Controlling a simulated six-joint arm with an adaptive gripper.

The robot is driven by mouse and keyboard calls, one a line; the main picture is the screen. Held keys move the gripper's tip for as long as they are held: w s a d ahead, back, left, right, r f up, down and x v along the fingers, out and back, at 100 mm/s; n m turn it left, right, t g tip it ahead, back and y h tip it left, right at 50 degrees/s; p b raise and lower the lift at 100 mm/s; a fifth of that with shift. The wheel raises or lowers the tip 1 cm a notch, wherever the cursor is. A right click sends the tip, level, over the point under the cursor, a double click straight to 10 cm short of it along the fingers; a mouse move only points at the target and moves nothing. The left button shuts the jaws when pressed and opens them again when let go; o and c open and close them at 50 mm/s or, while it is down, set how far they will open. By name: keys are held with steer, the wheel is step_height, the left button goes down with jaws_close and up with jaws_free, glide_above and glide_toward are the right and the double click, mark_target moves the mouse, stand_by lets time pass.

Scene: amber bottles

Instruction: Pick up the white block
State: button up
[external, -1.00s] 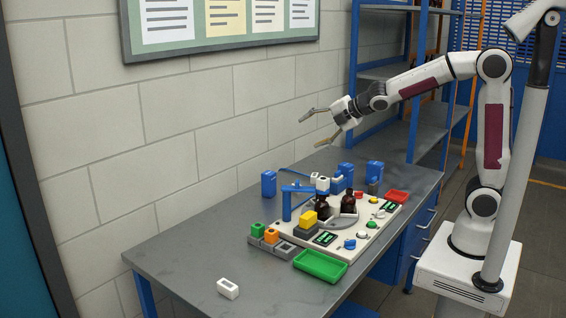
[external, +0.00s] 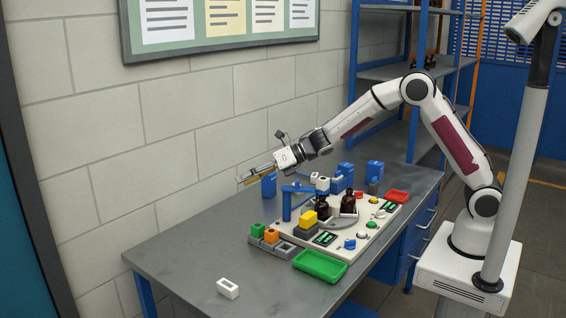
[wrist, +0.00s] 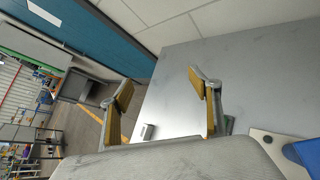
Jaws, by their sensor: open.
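The white block (external: 228,288) lies alone on the grey table near its front left, with a dark recess in its top. In the wrist view, the white block (wrist: 148,131) shows small on the table, between my fingers in the picture but well beyond them. My gripper (external: 240,181) is in the air above the back left of the table, open and empty, pointing left. Its two yellow-padded fingers also show spread apart in the wrist view (wrist: 160,80).
Right of the white block stand green, orange and grey blocks (external: 270,237) and a green tray (external: 320,265). Behind them a white board (external: 372,233) carries amber bottles (external: 322,207), a blue fixture (external: 287,205) and buttons. The table's left part (external: 180,265) is clear.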

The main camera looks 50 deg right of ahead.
steer(key=s+a+f+n+g+y, duration=0.3)
steer(key=s+a+f+n+g, duration=0.1)
steer(key=a+f+n, duration=0.45)
steer(key=n+g+y, duration=0.1)
steer(key=n+g, duration=0.4)
steer(key=n, duration=0.1)
glide_toward(227, 285)
steer(key=shift+w+a+f, duration=0.35)
steer(key=shift+a+f, duration=0.2)
steer(key=shift+a, duration=0.1)
steer(key=shift+s+a+f+n, duration=0.2)
steer(key=shift+s+f+n, duration=0.15)
steer(key=shift+s+n, duration=0.1)
steer(key=shift+y, duration=0.3)
steer(key=shift+x, duration=1.3)
steer(key=shift+x, duration=2.55)
steer(key=shift+w, duration=0.15)
